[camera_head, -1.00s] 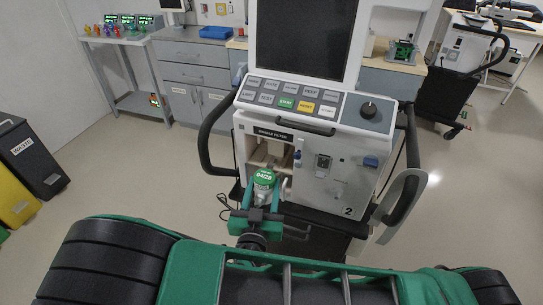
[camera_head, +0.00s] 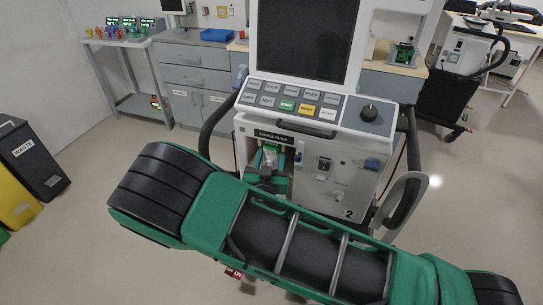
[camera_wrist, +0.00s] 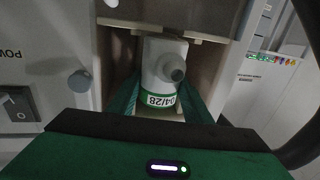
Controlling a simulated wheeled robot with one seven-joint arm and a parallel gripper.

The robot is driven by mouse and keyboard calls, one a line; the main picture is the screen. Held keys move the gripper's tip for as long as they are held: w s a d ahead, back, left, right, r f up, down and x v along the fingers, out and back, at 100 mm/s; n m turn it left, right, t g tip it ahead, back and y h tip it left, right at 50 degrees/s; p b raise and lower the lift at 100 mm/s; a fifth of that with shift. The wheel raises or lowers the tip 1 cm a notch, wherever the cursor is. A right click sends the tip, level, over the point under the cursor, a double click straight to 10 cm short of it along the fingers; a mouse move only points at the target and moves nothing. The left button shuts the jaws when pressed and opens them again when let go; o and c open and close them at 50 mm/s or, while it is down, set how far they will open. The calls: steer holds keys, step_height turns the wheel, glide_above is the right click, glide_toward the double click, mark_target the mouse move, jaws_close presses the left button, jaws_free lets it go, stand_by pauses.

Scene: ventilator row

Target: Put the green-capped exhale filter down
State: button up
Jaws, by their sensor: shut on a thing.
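The exhale filter (camera_head: 270,149) is a white body with a green cap band. In the wrist view the filter (camera_wrist: 160,60) shows a grey round port and a label ending in 04/28. My gripper (camera_head: 270,168) is shut on it, with a green finger on each side in the wrist view (camera_wrist: 160,103). The filter is within the open filter bay (camera_head: 252,148) at the left of the ventilator (camera_head: 315,170) marked 2. I cannot tell whether the filter touches the bay's inside.
The bay's walls stand close on both sides of my fingers. A control panel (camera_head: 300,103) and screen are above. A side handle (camera_head: 212,125) curves out at left. Waste bins (camera_head: 32,160) stand far left. The floor (camera_head: 110,145) between is clear.

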steer(key=shift+s+f, duration=0.1)
steer(key=shift+f, duration=0.2)
steer(key=o, duration=1.2)
steer(key=shift+s, duration=0.1)
steer(key=s+a, duration=0.2)
steer(key=s, duration=0.9)
steer(key=shift+s, duration=0.35)
